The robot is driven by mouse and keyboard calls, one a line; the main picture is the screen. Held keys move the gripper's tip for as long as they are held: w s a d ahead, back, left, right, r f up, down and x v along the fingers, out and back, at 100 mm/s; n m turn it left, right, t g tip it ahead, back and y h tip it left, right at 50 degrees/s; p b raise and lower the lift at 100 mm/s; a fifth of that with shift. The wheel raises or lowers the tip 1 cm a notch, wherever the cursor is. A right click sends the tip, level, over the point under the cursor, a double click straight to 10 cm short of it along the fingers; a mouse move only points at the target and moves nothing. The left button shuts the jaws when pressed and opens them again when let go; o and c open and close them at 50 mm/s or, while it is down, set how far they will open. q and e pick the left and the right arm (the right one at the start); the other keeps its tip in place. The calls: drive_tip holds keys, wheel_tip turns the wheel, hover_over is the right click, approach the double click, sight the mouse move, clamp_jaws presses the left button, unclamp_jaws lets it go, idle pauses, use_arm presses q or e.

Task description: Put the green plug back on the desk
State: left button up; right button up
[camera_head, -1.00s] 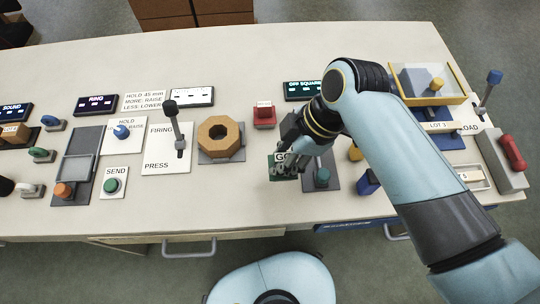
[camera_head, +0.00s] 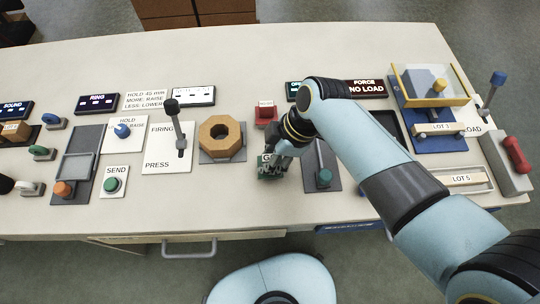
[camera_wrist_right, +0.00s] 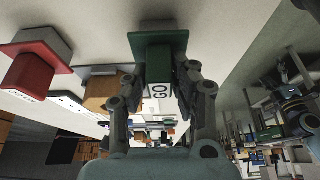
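The green plug (camera_head: 265,174) has a white label reading GO and a flat green flange. My right gripper (camera_head: 272,165) is around it near the front middle of the desk (camera_head: 240,205). In the right wrist view the plug (camera_wrist_right: 158,58) sits between the two fingers of my right gripper (camera_wrist_right: 163,92), which close on its body from both sides. The flange is close to the pale desk surface; I cannot tell whether it touches. My left gripper is not in view.
A red plug (camera_head: 265,113) stands behind the green one. A wooden octagonal ring (camera_head: 208,143) lies to its left, and a grey plate with a teal knob (camera_head: 324,177) to its right. My right arm hides part of the desk's right side. Bare desk lies in front.

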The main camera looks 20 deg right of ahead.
drive_tip(key=o, duration=0.4)
drive_tip(key=shift+o, duration=0.2)
drive_tip(key=shift+r, duration=0.25)
drive_tip(key=p+v, duration=0.1)
drive_tip(key=v, duration=1.1)
drive_tip(key=shift+f, duration=0.15)
